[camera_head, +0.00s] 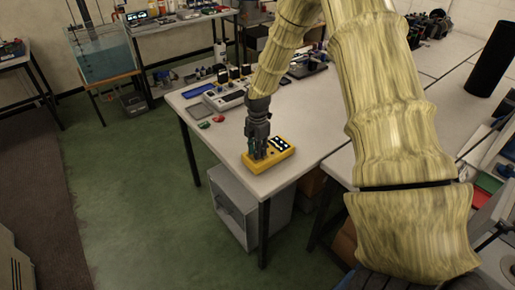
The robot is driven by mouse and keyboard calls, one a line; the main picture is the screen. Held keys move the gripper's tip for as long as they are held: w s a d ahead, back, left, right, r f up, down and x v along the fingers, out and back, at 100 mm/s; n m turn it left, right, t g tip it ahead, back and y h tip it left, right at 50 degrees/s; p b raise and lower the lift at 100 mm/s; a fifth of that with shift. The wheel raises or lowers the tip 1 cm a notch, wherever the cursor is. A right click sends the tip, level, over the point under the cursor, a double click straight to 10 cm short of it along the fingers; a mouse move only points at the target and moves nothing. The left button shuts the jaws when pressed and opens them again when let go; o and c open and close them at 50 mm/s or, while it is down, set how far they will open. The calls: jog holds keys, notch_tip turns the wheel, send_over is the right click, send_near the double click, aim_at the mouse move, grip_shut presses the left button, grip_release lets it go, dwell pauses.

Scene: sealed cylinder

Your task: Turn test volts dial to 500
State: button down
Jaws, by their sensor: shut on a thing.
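A yellow test meter (284,155) lies on the near end of the white workbench. Its top has a dark panel with bright white marks on the right half. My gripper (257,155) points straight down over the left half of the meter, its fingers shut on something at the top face. The test volts dial is hidden by the fingers, and its setting cannot be read from here. My arm comes in from the upper right above the bench.
A grey panel device (224,98) stands behind my gripper. The white bench top (305,125) is clear right of the meter. A black cylinder (491,58) stands at far right.

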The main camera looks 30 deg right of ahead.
jog(key=m+p, duration=0.1)
jog(key=m, duration=0.6)
jog(key=shift+r, duration=0.1)
jog(key=m, duration=0.7)
jog(key=shift+m, duration=0.3)
jog(key=m, duration=0.3)
jog(key=shift+m+p, duration=0.3)
jog(key=shift+p, duration=0.05)
jog(key=m, duration=0.3)
jog(key=shift+m, duration=0.4)
jog(key=m, duration=0.3)
jog(key=shift+m+p, duration=0.45)
jog(key=shift+m, duration=1.65)
